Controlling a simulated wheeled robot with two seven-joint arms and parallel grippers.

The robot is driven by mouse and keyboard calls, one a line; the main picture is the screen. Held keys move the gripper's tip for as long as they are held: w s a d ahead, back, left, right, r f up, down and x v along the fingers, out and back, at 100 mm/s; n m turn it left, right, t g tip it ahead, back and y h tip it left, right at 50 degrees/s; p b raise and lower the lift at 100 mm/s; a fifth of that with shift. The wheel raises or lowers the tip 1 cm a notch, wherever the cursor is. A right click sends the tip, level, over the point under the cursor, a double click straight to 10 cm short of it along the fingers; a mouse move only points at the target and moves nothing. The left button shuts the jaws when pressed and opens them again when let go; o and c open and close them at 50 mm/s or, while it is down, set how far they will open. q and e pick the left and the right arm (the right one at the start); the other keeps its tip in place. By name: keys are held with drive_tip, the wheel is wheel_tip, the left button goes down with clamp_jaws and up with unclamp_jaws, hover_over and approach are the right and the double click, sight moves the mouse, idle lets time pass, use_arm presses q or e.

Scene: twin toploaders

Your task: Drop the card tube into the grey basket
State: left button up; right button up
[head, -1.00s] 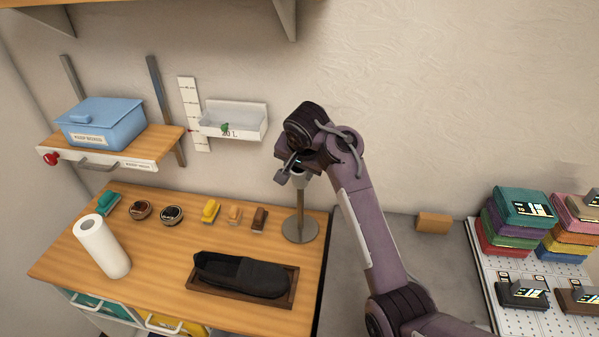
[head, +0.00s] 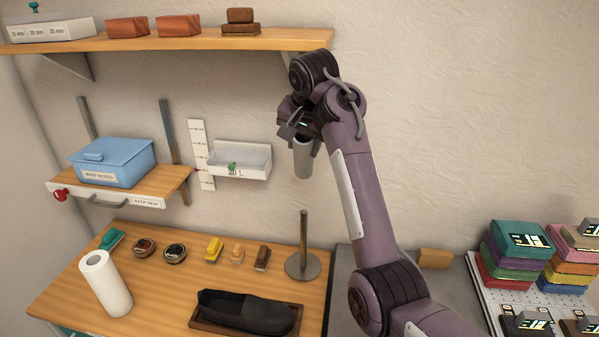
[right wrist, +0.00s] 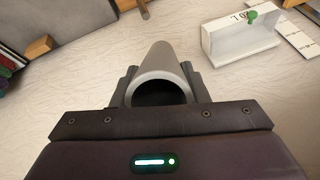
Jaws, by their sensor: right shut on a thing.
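My right gripper (head: 300,137) is shut on the card tube (head: 303,160), a plain grey tube that hangs upright below the fingers in the head view. The tube is clear above a metal post on a round base (head: 303,252), which stands bare on the wooden bench. In the right wrist view the tube (right wrist: 166,68) sits between the fingers with its open, hollow end towards the camera. I see no grey basket in these views. My left gripper is out of view.
A white wall bin (head: 240,162) hangs left of the tube. A wooden shelf (head: 200,43) is above left. The bench holds a white paper roll (head: 106,284), a dark shoe (head: 245,311) in a tray, and brushes and tins. Stacked coloured packs (head: 515,255) stand right.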

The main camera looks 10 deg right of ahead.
wheel_tip(320, 180, up, 2)
drive_tip(key=shift+w+r, duration=0.1)
drive_tip(key=shift+d+r, duration=0.15)
drive_tip(key=shift+r, duration=0.1)
